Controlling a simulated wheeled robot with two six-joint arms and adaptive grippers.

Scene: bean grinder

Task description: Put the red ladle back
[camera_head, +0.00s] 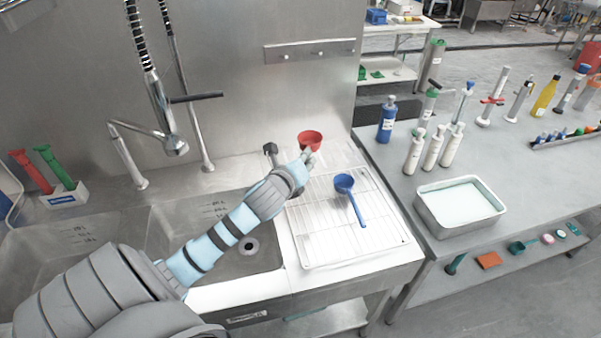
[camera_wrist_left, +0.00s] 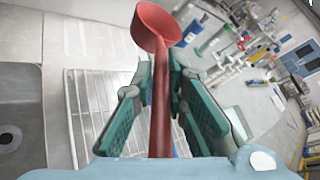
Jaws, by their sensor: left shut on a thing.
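The red ladle (camera_head: 310,138) is at the back of the drying rack (camera_head: 330,247) in the head view, above or over its far end. In the left wrist view the red ladle (camera_wrist_left: 157,28) shows its cup at the top and its handle running down between the fingers. My left gripper (camera_head: 302,160) is shut on the ladle's handle; its teal fingers (camera_wrist_left: 160,95) flank the handle in the left wrist view. A wall rail with hooks (camera_head: 310,51) is on the steel backsplash. My right gripper is not in view.
A blue ladle (camera_head: 344,184) lies on the rack, handle toward the front. Sinks (camera_head: 222,250) and a spring faucet (camera_head: 160,115) are at left. Bottles (camera_head: 387,120) and a steel tray of pale liquid (camera_head: 460,205) stand on the right table. Air before the backsplash between faucet and bottles looks clear.

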